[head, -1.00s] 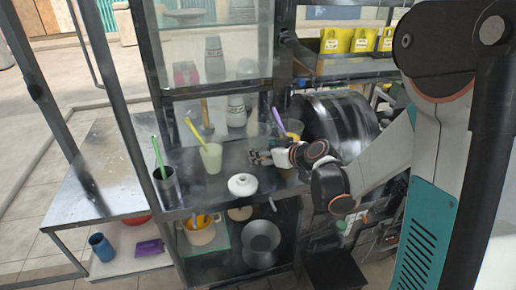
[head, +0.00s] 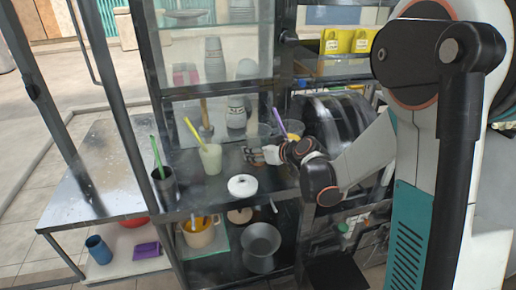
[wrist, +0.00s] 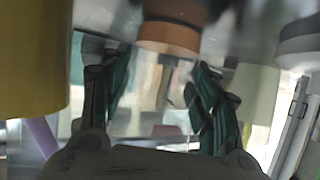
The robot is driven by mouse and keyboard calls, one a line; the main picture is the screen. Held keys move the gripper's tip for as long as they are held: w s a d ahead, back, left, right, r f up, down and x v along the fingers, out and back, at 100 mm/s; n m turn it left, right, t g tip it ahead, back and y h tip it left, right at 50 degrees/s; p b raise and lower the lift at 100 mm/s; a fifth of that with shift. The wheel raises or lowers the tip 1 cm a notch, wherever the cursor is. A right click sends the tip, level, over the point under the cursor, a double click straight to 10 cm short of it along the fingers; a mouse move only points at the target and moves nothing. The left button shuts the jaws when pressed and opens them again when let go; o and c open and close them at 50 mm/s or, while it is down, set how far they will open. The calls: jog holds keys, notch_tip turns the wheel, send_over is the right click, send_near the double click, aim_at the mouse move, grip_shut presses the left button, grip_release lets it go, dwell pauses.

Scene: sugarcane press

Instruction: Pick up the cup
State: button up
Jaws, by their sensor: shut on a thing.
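A pale cup (head: 210,158) with a yellow straw stands left of my gripper. A yellowish cup (head: 294,130) with a purple straw stands close behind my wrist. A large dark drum (head: 340,122) is at the right.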

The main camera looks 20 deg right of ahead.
aim_at(259, 141)
jog(key=shift+r, duration=0.2)
jog(key=shift+r+p, duration=0.95)
jog(key=shift+r, duration=0.5)
jog(key=shift+s+d+r, duration=0.15)
jog(key=shift+s+r, duration=0.05)
jog(key=s+d+p, duration=0.1)
jog(key=s+d, duration=0.2)
jog(key=s, duration=0.5)
jog(key=s+d+p, duration=0.2)
jog(key=s+d, duration=0.1)
jog(key=s, duration=0.5)
jog(key=shift+d, duration=0.3)
jog(key=shift+s+f, duration=0.1)
